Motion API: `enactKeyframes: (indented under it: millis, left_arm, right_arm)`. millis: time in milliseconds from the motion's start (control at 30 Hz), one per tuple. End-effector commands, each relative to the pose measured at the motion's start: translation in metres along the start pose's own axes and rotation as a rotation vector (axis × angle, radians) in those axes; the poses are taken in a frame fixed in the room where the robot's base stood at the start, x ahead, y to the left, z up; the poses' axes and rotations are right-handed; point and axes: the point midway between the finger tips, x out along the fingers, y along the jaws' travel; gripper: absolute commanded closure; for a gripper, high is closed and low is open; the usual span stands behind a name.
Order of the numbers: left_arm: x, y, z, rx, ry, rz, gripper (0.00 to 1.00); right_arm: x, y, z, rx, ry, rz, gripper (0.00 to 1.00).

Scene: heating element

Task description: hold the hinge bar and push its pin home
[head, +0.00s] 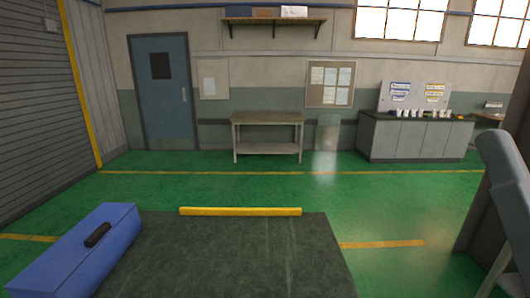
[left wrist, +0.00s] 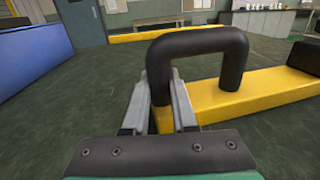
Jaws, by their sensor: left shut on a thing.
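A yellow bar (left wrist: 250,92) with a black arched handle (left wrist: 198,43) lies on the dark work surface in the left wrist view; I take it for the hinge bar. My left gripper (left wrist: 159,92) is shut on the near left leg of the handle, one finger on each side. A dark block (left wrist: 303,57) sits at the bar's far right end, cut off by the picture edge. I cannot make out the pin. The head view shows neither gripper nor this handled bar.
A blue box (head: 70,258) with a dark grip stands at the left of the dark work surface (head: 230,262); it also shows in the left wrist view (left wrist: 35,48). A yellow strip (head: 240,211) lines the far edge. The surface's middle looks clear.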

Motion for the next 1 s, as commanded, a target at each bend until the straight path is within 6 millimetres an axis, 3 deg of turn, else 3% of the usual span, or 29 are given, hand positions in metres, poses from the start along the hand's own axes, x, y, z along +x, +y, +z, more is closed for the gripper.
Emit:
enactKeyframes:
  millis: [267,533,667,767,867,1000]
  left_arm:
    - [0.000,0.000,0.000,0.000,-0.001,0.000,1.00]
    - [0.000,0.000,0.000,0.000,-0.001,0.000,1.00]
    - [0.000,0.000,0.000,0.000,-0.001,0.000,1.00]
    - [0.000,0.000,0.000,0.000,-0.001,0.000,1.00]
    - [0.000,0.000,0.000,0.000,-0.001,0.000,1.00]
    - [0.000,0.000,0.000,0.000,-0.001,0.000,1.00]
  right_arm:
    - [0.000,0.000,0.000,0.000,0.000,0.000,0.50]
    - [0.000,0.000,0.000,0.000,0.000,0.000,0.97]
    - [0.000,-0.001,0.015,0.017,-0.032,-0.014,1.00]
    - [-0.004,-0.004,0.054,0.076,-0.121,-0.054,1.00]
    - [-0.019,-0.007,0.122,0.202,-0.275,-0.102,1.00]
    - [-0.075,-0.003,0.234,0.496,-0.535,-0.112,1.00]
